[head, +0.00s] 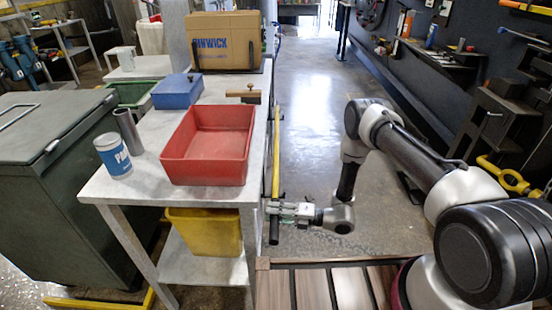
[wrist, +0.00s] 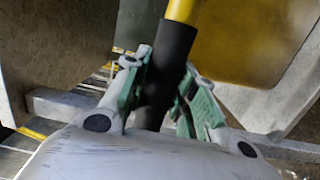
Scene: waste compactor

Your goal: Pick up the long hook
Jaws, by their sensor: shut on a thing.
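The long hook (head: 276,165) is a thin yellow pole with a black grip at its lower end. It runs along the right side of the metal table in the head view. My gripper (head: 274,211) is at the black grip, beside the table's near right corner. In the wrist view, the black grip (wrist: 168,62) passes between the green finger pads of my gripper (wrist: 165,95), which is shut on it. Some yellow shaft shows above the grip. I cannot make out the hook's far end.
The metal table (head: 135,180) holds a red tray (head: 210,170), a blue box (head: 177,92), a white can (head: 113,156) and a cardboard box (head: 227,45). A yellow bin (head: 205,230) sits on its lower shelf. Clear floor (head: 305,110) lies right of the table, before a dark wall.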

